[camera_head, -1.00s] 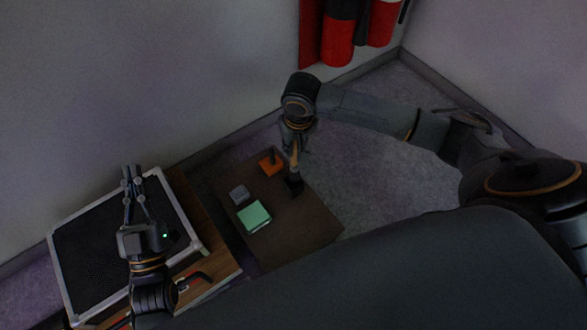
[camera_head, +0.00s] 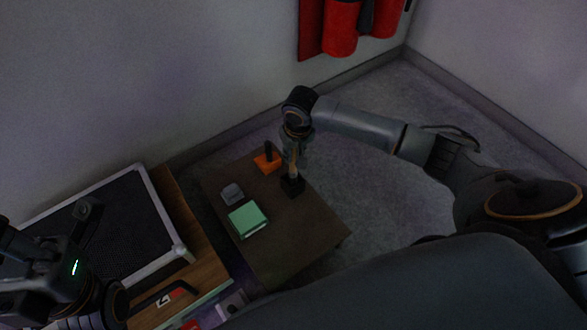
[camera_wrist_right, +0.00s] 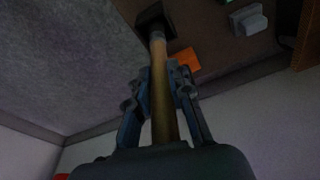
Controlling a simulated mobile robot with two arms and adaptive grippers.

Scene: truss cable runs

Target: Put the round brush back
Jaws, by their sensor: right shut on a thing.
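The round brush has a tan wooden handle (camera_wrist_right: 160,95) and a grey collar; it also shows in the head view (camera_head: 295,165). My right gripper (camera_head: 294,155) is shut around the handle, with a finger on each side in the wrist view (camera_wrist_right: 160,78). The brush points down, its lower end at a black block-like piece (camera_head: 292,187) on the dark table (camera_head: 290,235). The bristles do not show apart from this dark piece, and I cannot tell whether they sit inside it. My left gripper (camera_head: 86,212) is at the left, over the black mesh panel; its jaws are unclear.
An orange block with a dark upright piece (camera_head: 267,161), a grey block (camera_head: 231,193) and a green box (camera_head: 247,218) stand on the table. Left is a wooden surface (camera_head: 185,235) with a framed black panel (camera_head: 110,230). Red cylinders (camera_head: 341,28) hang on the wall.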

